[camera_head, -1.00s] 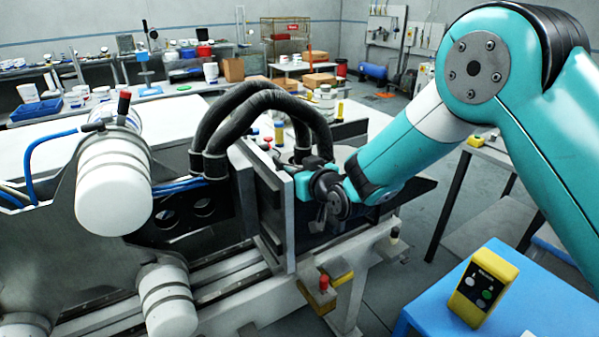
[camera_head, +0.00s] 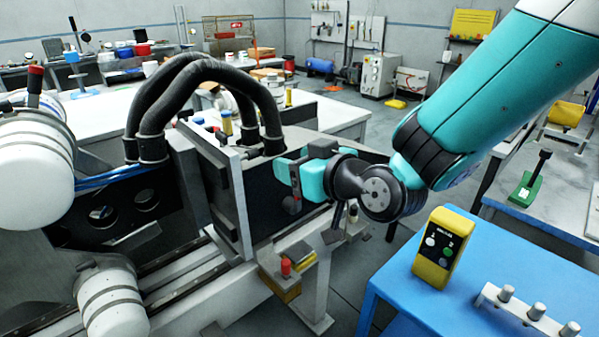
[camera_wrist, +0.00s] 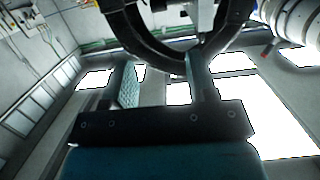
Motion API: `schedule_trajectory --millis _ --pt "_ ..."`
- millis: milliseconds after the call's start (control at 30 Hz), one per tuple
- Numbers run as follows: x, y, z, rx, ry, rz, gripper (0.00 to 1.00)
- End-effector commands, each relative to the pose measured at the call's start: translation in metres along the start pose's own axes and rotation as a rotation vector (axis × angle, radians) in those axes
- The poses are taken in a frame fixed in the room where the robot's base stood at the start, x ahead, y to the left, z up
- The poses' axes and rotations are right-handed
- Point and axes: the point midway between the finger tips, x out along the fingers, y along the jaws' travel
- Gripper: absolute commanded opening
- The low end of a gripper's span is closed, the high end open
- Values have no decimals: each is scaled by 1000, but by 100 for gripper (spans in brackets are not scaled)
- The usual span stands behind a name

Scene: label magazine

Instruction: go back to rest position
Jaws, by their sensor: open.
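My gripper (camera_head: 300,178) is in the middle of the head view, at the end of my teal arm. It is in front of the dark side of the machine, to the right of the grey upright plate (camera_head: 218,190). From this side I cannot tell whether it touches the machine. In the wrist view my gripper's two fingers (camera_wrist: 160,85) stand apart, with nothing visible held between them. A dark curved shape, like the hoses, shows beyond the fingers.
Thick black hoses (camera_head: 190,85) arch over the machine. A blue table (camera_head: 400,285) at the lower right bears a yellow button box (camera_head: 445,248) and a white rack with grey pegs (camera_head: 530,320). A red button (camera_head: 286,266) sits low on the machine's front. Floor shows between machine and table.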

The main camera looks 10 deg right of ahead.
Motion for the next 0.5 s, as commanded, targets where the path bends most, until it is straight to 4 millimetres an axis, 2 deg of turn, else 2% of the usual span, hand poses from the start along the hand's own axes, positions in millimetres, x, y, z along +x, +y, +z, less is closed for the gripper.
schedule_trajectory --millis 500 --pt "-9 -3 0 13 -37 -17 53"
